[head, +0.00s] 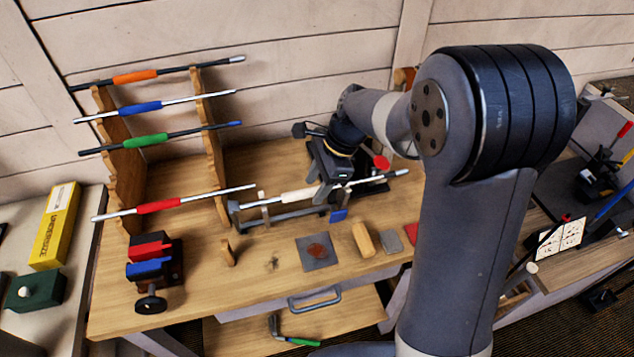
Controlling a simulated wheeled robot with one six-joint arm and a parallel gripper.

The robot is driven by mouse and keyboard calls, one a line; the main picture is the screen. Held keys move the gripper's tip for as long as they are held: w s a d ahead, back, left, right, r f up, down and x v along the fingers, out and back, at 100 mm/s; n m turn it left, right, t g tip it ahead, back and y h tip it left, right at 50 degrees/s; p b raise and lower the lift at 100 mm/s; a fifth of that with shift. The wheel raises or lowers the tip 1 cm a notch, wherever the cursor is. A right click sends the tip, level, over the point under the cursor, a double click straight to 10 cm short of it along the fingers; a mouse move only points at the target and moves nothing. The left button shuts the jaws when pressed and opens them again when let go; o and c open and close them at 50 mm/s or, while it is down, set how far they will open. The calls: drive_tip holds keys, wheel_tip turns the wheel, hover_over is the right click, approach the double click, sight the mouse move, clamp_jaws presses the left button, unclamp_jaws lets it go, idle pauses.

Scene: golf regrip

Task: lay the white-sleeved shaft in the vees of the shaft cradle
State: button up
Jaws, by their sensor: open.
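The white-sleeved shaft (298,194) lies across the shaft cradle (286,216) on the wooden bench. Its left end reaches the cradle's left upright, and its bare right part runs on past my gripper. It appears to rest in the cradle, but the right-hand vee is hidden, so I cannot tell whether it is seated there. My gripper (325,193) is at the right end of the white sleeve, pointing down over the shaft. It is open; its fingertips are small and partly hidden, so any contact with the shaft is unclear.
A wooden rack (212,130) on the left holds shafts with orange, blue, green and red sleeves. A red and blue vise (152,262) stands at the front left. A grey pad (318,252) and wooden block (363,239) lie in front of the cradle. My arm covers the right side.

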drive_tip(key=b+v, duration=0.1)
drive_tip(key=v, duration=0.9)
drive_tip(key=shift+r, duration=0.4)
drive_tip(key=shift+f, duration=0.1)
drive_tip(key=p+x, duration=0.1)
drive_tip(key=x, duration=0.9)
drive_tip(key=shift+d, duration=0.1)
drive_tip(key=shift+f, duration=0.3)
drive_tip(key=shift+w+f, duration=0.1)
drive_tip(key=shift+d, duration=0.15)
